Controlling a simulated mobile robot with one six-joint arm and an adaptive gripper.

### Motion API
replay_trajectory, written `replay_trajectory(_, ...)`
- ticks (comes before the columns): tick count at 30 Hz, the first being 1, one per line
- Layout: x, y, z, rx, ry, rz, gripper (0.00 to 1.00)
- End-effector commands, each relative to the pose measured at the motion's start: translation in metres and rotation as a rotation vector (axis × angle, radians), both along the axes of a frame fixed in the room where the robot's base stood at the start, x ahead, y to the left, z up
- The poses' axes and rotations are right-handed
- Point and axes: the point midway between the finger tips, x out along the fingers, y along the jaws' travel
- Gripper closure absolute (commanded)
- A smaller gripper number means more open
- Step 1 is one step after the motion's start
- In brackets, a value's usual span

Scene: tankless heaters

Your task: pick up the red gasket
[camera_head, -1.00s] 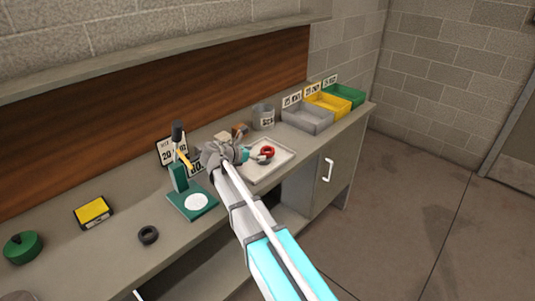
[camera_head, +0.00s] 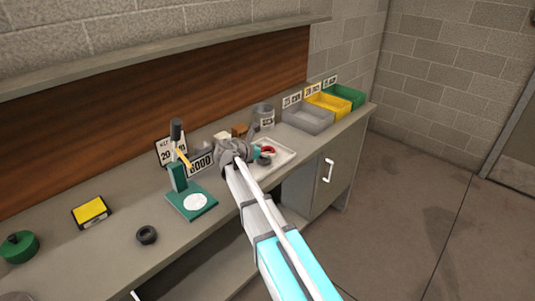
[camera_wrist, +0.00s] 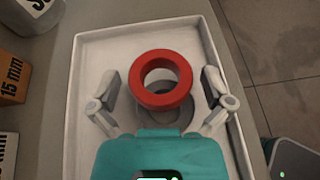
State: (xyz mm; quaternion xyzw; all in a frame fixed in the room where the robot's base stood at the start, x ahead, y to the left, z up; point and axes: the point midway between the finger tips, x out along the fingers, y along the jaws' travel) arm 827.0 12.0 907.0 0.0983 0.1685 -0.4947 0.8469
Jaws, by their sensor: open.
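The red gasket (camera_wrist: 160,97) is a thick ring lying in a white tray (camera_wrist: 85,62) in the wrist view. It overlaps a grey round thing (camera_wrist: 160,117) that shows through its hole and below it. In the head view the red gasket (camera_head: 269,149) is partly hidden by my gripper. My gripper (camera_wrist: 162,88) is open, with one finger on each side of the gasket and a gap on both sides. I cannot tell its exact height above the gasket.
A grey bin (camera_head: 307,119), a yellow bin (camera_head: 328,106) and a green bin (camera_head: 345,94) stand at the bench's far right. A grey cup (camera_head: 264,114) is behind the tray. A green press (camera_head: 190,195) stands left of my arm. A dark ring (camera_head: 147,235) lies on the bench.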

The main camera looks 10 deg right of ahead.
Motion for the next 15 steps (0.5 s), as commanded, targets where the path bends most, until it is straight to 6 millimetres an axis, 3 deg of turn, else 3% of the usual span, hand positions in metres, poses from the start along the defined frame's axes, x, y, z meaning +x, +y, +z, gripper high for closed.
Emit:
replay_trajectory(12, -0.0002, 0.0002, 0.0002, 0.0, 0.0, 0.0, 0.0)
replay_trajectory(15, -0.0002, 0.0002, 0.0002, 0.0, 0.0, 0.0, 0.19)
